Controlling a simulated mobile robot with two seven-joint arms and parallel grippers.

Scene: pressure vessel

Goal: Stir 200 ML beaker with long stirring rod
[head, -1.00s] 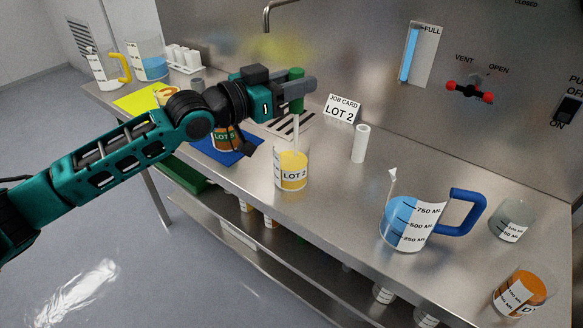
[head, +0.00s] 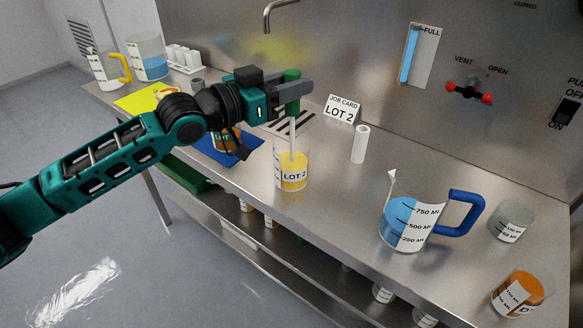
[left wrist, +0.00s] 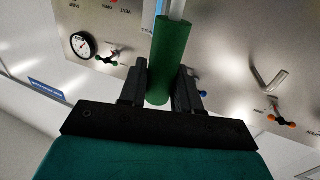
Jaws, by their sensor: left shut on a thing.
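My left gripper (head: 291,90) is shut on the green handle (head: 292,105) of a stirring rod, which it holds upright. In the left wrist view the green handle (left wrist: 163,62) sits between the two fingers. The rod's lower end is hidden by the label and liquid. My right gripper is not in view.
A white tube (head: 360,145) and a job card (head: 342,109) stand behind and right. A blue mat (head: 215,152) lies left.

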